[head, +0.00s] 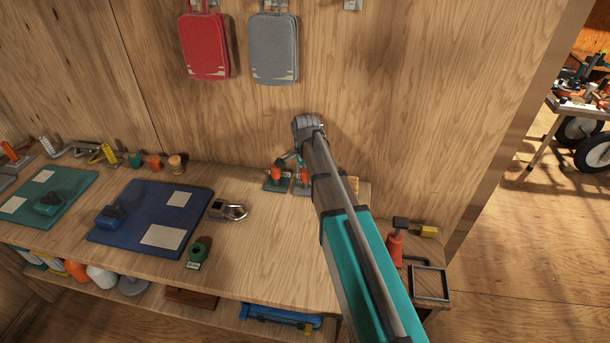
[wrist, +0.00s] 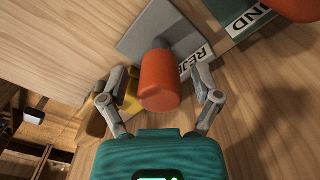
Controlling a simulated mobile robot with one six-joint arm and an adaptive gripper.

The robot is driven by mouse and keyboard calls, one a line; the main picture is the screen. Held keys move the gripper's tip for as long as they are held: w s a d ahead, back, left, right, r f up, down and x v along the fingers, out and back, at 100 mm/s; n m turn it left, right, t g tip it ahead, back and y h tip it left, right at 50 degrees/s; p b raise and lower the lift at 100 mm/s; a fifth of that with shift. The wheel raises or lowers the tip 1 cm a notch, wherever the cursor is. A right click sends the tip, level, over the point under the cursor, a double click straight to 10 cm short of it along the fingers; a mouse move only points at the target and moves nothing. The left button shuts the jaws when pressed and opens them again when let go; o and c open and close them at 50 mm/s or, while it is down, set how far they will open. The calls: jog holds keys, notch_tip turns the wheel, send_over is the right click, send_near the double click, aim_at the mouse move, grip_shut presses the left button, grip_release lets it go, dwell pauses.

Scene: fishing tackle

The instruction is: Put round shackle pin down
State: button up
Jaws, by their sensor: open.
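In the wrist view my gripper (wrist: 159,84) is open, with one finger on each side of an orange rounded cylinder (wrist: 160,80). I cannot tell whether the fingers touch it. The cylinder stands over a grey plate (wrist: 136,40) with a white label reading "REJE", partly hidden. I cannot tell whether this cylinder is the round shackle pin or part of the plate's stand. In the head view my arm hides most of the gripper at the bench's right end. A metal shackle (head: 236,211) lies on the bench right of the blue mat (head: 130,221).
Beside the plate is a green plate (wrist: 228,12) with another orange piece (wrist: 292,8). A yellow object (wrist: 131,98) lies behind the left finger. A green ring-shaped item (head: 199,252) stands near the bench's front edge. Bare wood (head: 262,245) lies in between.

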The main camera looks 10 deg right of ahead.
jog(key=shift+r, duration=0.2)
notch_tip(320, 180, up, 7)
jog(key=p, duration=0.7)
jog(key=shift+r+p, duration=0.15)
jog(key=shift+p, duration=0.15)
dwell(0.4)
jog(key=s+n, duration=1.3)
jog(key=s, duration=0.7)
jog(key=shift+n, duration=0.3)
